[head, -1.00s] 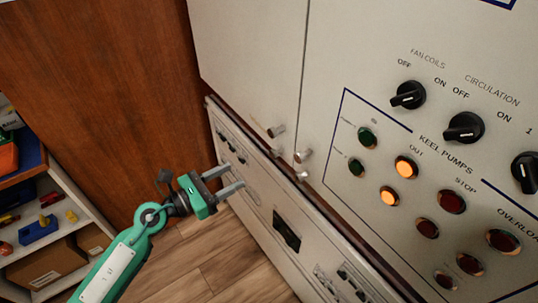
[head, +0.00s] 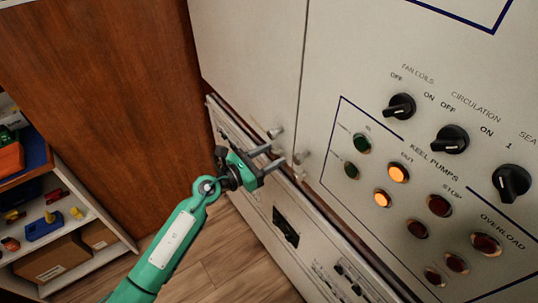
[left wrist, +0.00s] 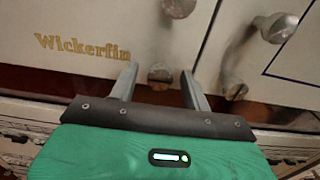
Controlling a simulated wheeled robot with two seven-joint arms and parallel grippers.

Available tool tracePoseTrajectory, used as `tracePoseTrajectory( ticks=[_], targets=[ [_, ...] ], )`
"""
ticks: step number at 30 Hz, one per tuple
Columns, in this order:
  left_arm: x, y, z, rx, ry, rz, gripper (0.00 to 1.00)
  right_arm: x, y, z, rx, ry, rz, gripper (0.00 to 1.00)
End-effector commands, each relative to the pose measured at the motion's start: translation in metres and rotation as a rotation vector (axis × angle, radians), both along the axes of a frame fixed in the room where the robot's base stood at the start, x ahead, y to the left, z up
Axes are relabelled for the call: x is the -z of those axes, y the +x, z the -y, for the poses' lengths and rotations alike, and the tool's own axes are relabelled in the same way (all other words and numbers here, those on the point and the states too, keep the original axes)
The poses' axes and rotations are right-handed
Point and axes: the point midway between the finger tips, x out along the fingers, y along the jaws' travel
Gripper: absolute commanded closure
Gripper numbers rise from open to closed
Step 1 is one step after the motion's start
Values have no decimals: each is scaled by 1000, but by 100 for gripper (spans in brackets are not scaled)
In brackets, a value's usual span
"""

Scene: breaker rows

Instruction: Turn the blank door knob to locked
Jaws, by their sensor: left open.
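The blank door (head: 250,45) is the plain pale door left of the switch panel; in the left wrist view it carries gold "Wickerfin" lettering (left wrist: 82,46). Near its lower right corner are two metal knobs: an upper one (left wrist: 178,8) and a lower one (left wrist: 160,75). The upper one also shows in the head view (head: 275,132). My left gripper (head: 278,154) is open at this corner. In the left wrist view its fingers stand either side of the lower knob, apart from it; I cannot tell how deep they reach. The lower knob's setting is unclear. My right gripper is out of view.
The neighbouring panel door has two similar metal knobs (left wrist: 275,28) (left wrist: 232,88) close to the right finger. It also bears black rotary switches (head: 450,139) and lamps. A lower cabinet front (head: 285,225) lies beneath. A shelf (head: 100,225) with bins stands at left.

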Motion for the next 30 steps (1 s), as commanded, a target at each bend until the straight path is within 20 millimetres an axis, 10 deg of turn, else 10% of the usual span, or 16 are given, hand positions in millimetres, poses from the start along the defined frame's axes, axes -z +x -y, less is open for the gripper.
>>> tracePoseTrajectory(
  ticks=[4, 11, 30],
  targets=[
    [0, 0, 0, 0, 0, 0, 54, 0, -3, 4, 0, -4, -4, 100],
    [0, 0, 0, 0, 0, 0, 96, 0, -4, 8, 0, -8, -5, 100],
    [-4, 0, -1, -1, -143, -199, 96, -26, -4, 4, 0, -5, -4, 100]
  ],
)
